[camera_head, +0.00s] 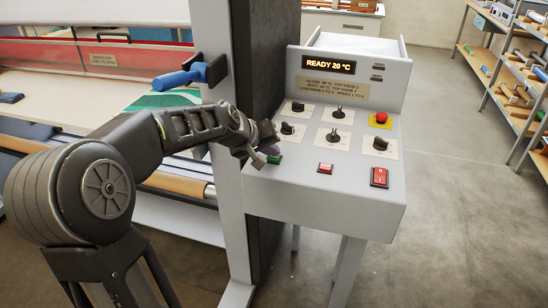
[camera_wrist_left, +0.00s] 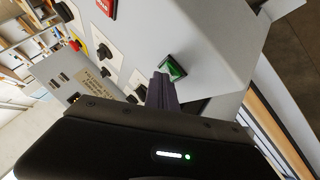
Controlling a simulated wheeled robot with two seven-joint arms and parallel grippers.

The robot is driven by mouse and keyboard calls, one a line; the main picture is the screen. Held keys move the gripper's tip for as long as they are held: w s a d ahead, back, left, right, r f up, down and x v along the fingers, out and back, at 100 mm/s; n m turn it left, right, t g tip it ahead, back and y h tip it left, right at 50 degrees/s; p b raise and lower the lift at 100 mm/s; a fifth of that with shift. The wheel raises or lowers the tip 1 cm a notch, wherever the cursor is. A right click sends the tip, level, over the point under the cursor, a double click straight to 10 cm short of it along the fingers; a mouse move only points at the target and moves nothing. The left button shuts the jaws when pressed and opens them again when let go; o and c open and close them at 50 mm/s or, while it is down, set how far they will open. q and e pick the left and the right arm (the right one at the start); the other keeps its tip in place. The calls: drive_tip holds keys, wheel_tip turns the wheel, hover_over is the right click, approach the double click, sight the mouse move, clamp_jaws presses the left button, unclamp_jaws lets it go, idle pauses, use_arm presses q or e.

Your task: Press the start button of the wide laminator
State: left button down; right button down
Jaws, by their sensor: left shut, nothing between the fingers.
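The wide laminator's control console (camera_head: 315,197) stands right of the machine's upright, with a lit display (camera_head: 328,64) reading "READY 20 °C". A green button (camera_head: 273,159) sits at the left of the console's lower row; it also shows in the left wrist view (camera_wrist_left: 173,68). My left gripper (camera_head: 262,160) is shut and empty, with its fingertips close beside the green button. In the left wrist view the closed fingers (camera_wrist_left: 161,85) point at the button's edge; I cannot tell whether they touch it. My right gripper is not in view.
The console also carries several black knobs (camera_head: 333,136), a red emergency knob on yellow (camera_head: 381,118), a small red button (camera_head: 325,168) and a red rocker switch (camera_head: 379,177). A blue-handled lever (camera_head: 190,76) juts from the upright. Shelves (camera_head: 505,70) stand at right beyond open floor.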

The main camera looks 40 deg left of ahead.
sight(272, 159)
use_arm(q)
drive_tip(key=shift+f, duration=0.2)
idle(0.4)
drive_tip(key=shift+r+p, duration=0.55)
drive_tip(key=shift+r, duration=0.35)
wheel_tip(272, 159, up, 5)
drive_tip(key=p, duration=0.4)
